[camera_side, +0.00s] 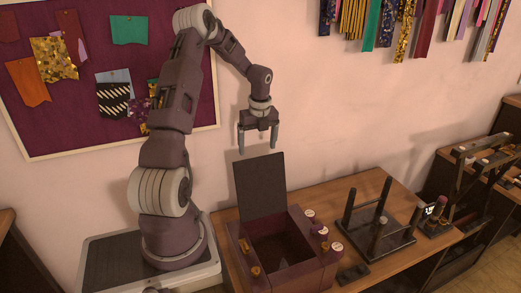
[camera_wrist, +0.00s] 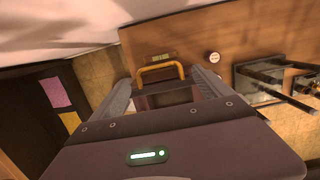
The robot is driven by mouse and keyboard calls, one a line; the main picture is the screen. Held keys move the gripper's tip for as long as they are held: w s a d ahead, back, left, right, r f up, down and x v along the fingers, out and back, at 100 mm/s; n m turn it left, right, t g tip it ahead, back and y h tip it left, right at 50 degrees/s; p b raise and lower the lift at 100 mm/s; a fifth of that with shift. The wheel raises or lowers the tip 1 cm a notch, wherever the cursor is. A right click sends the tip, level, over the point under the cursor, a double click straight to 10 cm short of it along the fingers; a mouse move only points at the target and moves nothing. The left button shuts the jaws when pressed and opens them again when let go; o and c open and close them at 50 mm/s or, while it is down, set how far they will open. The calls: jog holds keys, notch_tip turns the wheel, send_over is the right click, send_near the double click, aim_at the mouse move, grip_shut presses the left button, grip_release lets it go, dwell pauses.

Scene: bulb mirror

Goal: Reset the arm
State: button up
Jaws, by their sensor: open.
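My gripper (camera_side: 257,143) hangs in the air above and behind the dark box (camera_side: 318,270), fingers pointing down. Its two fingers are spread with nothing between them in the side view. In the wrist view my gripper (camera_wrist: 163,82) also shows spread fingers, and a gold handle (camera_wrist: 160,70) appears in line with the gap. The box lid (camera_side: 260,185) stands upright, below the fingertips, and the box is open. Its inside looks dark, and I cannot tell what it holds.
The wooden table (camera_side: 372,183) also carries several round-topped knobs (camera_side: 324,231) by the box. A dark stand with upright posts (camera_side: 377,232) is to the right. A dark rack (camera_side: 480,175) stands at far right. The air around my gripper is clear.

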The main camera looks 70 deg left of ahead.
jog(key=d+r+n+t+y, duration=0.1)
jog(key=d+r+n, duration=0.3)
jog(key=d+r, duration=0.55)
jog(key=d+r+n+t+y, duration=0.1)
jog(key=d+r+n, duration=0.3)
jog(key=d+r, duration=0.55)
jog(key=s+d+n+t+h, duration=0.3)
jog(key=s+d+n, duration=0.7)
jog(key=s+d, duration=0.5)
jog(key=d, duration=0.3)
jog(key=shift+d+r+t+h, duration=0.2)
jog(key=shift+d+t+h, duration=0.1)
